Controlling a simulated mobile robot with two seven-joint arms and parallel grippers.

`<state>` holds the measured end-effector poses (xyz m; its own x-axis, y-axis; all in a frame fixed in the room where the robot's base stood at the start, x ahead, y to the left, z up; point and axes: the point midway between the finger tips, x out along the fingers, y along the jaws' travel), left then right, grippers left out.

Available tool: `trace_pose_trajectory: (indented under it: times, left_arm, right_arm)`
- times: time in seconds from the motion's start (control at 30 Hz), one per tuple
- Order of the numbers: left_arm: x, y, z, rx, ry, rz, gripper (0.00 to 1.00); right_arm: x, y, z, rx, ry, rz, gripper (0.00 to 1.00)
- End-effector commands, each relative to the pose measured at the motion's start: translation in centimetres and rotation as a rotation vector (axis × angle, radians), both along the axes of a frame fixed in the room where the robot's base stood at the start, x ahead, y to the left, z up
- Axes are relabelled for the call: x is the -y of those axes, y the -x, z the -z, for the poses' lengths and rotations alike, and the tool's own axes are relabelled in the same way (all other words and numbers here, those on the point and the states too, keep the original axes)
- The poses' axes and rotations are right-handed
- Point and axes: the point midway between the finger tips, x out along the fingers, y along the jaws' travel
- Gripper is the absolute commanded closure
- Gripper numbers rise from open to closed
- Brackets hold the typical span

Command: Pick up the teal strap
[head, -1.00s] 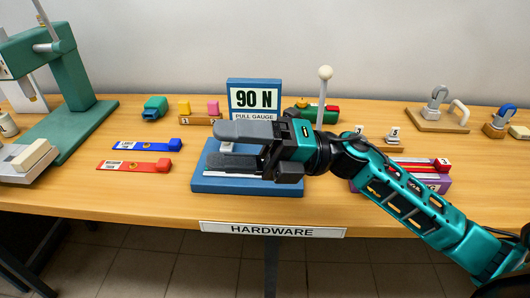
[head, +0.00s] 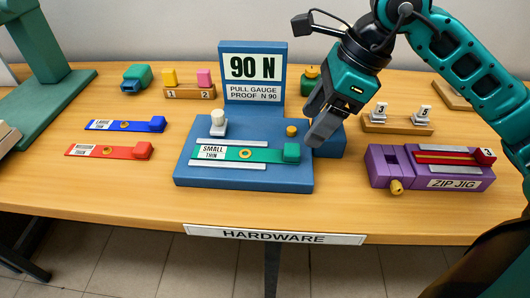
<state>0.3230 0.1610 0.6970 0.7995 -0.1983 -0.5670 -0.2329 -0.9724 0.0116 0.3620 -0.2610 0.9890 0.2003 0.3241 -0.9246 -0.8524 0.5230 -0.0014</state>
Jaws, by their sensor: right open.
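The teal strap (head: 238,154) lies flat on the blue pull gauge base (head: 190,178), between two pale rails. It has a white "SMALL THIN" label at its left end, a brass eyelet in the middle and a thicker teal block (head: 291,152) at its right end. My right gripper (head: 318,119) is open and points down, just behind and right of that block. It looks apart from the strap, with no object seen between its fingers. My left gripper is not in view.
The gauge sign (head: 253,74) reading "90 N" stands behind the base. A purple zip jig (head: 440,183) with a red strap is at right. A blue strap (head: 125,125) and a red strap (head: 108,150) lie at left. Bare table lies along the front edge.

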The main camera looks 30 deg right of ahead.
Motion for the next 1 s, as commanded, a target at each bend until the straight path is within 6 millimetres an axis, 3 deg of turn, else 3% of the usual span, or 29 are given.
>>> trace_pose_trajectory:
  times: [0.27, 0.53, 0.83, 1.0]
  left_arm:
    - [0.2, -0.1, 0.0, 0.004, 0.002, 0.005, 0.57]
    - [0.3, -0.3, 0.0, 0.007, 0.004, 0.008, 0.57]
    - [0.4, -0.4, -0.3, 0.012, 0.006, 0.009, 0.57]
    - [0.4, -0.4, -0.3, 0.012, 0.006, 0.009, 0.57]
  right_arm:
    - [-0.8, -0.4, 2.4, -0.002, -0.004, -0.002, 0.33]
    - [-1.8, -1.1, 6.0, -0.003, -0.004, 0.0, 0.33]
    - [-1.9, -1.2, 6.4, -0.001, -0.003, 0.0, 0.33]
    - [-1.9, -1.2, 6.4, -0.001, -0.003, 0.0, 0.48]
